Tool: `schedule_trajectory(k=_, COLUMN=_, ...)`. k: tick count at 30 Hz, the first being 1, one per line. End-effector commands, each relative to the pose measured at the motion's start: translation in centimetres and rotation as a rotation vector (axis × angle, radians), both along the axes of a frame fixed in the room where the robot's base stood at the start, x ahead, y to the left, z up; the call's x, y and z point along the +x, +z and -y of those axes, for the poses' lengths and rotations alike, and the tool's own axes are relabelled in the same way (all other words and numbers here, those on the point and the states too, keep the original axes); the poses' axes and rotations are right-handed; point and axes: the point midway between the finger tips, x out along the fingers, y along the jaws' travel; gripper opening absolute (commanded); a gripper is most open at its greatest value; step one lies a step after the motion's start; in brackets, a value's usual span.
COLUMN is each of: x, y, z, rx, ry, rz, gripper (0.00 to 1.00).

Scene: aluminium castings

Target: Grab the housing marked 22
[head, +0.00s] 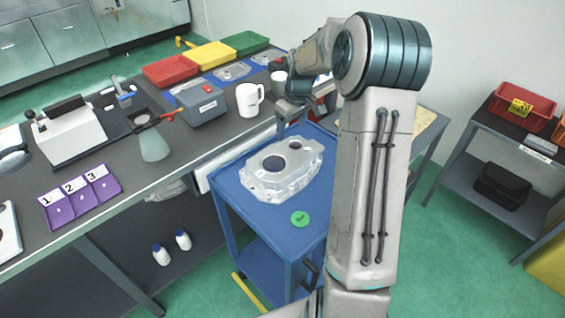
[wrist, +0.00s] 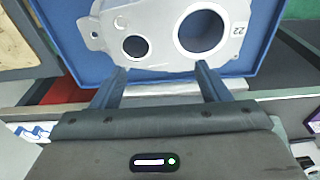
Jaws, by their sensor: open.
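The housing marked 22 (wrist: 162,47) is a silver-grey casting with one large and one small round opening; the number 22 shows near its right edge in the wrist view. In the head view the housing (head: 266,184) lies on top of the blue cart (head: 242,215). My gripper (wrist: 160,82) is open, its two fingers apart at the near edge of the housing in the wrist view. Nothing is between the fingers except a view of the housing's edge; whether they touch it I cannot tell. In the head view my gripper (head: 284,128) is above the cart's far end.
A green round tag (head: 300,218) lies on the cart beside the housing. The grey workbench (head: 120,235) runs along the left with a white mug (head: 249,100), purple numbered trays (head: 80,197) and red, yellow and green trays. A shelf with a red bin (head: 522,112) stands at right.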

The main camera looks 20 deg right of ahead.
Motion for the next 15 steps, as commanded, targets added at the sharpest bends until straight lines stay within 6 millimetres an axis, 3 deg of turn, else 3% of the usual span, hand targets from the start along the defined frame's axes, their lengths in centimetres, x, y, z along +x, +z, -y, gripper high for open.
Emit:
schedule_trajectory(k=10, x=0.8, y=-6.1, z=-0.3, rx=0.004, ry=0.001, rz=-0.005, gripper=0.69)
schedule_trajectory(k=15, x=1.1, y=-8.0, z=-0.4, rx=0.002, ry=0.001, rz=-0.002, gripper=0.69)
